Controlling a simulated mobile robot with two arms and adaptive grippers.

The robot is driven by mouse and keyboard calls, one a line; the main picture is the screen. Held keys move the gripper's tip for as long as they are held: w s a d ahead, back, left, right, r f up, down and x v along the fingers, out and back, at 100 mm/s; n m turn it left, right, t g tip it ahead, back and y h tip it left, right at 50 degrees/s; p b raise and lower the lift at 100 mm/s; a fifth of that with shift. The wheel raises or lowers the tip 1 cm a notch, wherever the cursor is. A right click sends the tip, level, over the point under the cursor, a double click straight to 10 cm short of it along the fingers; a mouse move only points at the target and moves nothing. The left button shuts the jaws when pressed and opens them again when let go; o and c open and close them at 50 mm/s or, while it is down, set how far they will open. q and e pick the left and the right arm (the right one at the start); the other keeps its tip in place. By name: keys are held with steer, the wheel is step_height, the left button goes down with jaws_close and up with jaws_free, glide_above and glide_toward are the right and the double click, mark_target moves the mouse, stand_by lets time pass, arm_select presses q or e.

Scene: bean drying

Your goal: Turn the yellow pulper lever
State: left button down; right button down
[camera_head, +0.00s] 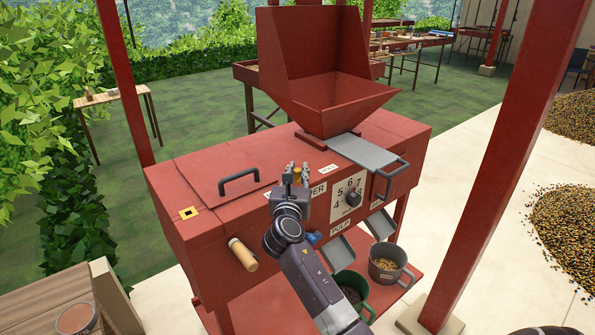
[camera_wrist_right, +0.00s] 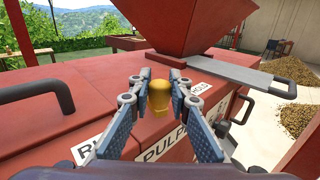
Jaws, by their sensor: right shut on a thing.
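The red pulper (camera_head: 205,215) stands in the middle of the head view. Its yellow lever (camera_wrist_right: 159,97) shows as a rounded yellow knob between the two fingers of my right gripper (camera_wrist_right: 159,92). My right gripper (camera_head: 297,172) is shut on the lever at the pulper's top front edge, above the PULPER label. A HOLD label (camera_head: 328,167) lies to the right of the lever. Part of another label, reading "RU" (camera_wrist_right: 90,150), shows to the left in the wrist view. My left gripper is not in view.
A red hopper (camera_head: 320,70) rises behind the lever. A grey slide plate with a handle (camera_head: 390,178) is to the right, a black lid handle (camera_head: 238,180) to the left. A numbered dial (camera_head: 349,198) is on the front. A grey pot (camera_head: 388,270) stands below. A red post (camera_head: 500,180) stands at right.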

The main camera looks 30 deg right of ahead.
steer(key=shift+s+d+r+n+t+y+p, duration=0.1)
steer(key=shift+d+n+t+y+p, duration=0.7)
steer(key=shift+p, duration=0.7)
steer(key=shift+s+d+r+n+t+y+p, duration=0.1)
steer(key=shift+d+n+t+y+p, duration=0.35)
steer(key=shift+n+y+p, duration=0.7)
steer(key=shift+d+f+t+y+p, duration=0.1)
steer(key=shift+d+t+y+p, duration=0.25)
steer(key=shift+y, duration=0.4)
steer(key=shift+w+d+f+n+y, duration=0.1)
steer(key=shift+d+f+n+y, duration=0.05)
steer(key=shift+n+y, duration=0.55)
steer(key=shift+d+f+n+t+y+b, duration=0.15)
steer(key=shift+d+n+t+y+b, duration=0.25)
steer(key=shift+y, duration=0.3)
steer(key=n+y+b, duration=0.1)
steer(key=y+b, duration=0.1)
steer(key=d+n+y+b, duration=0.1)
steer(key=b, duration=0.1)
steer(key=w+n+y+b, duration=0.1)
steer(key=y+b, duration=0.1)
steer(key=shift+d+y, duration=0.25)
steer(key=shift+y, duration=0.05)
steer(key=shift+w+d+n+y+b, duration=0.15)
steer(key=shift+n+y+b, duration=0.35)
steer(key=shift+b, duration=0.2)
steer(key=shift+r, duration=0.2)
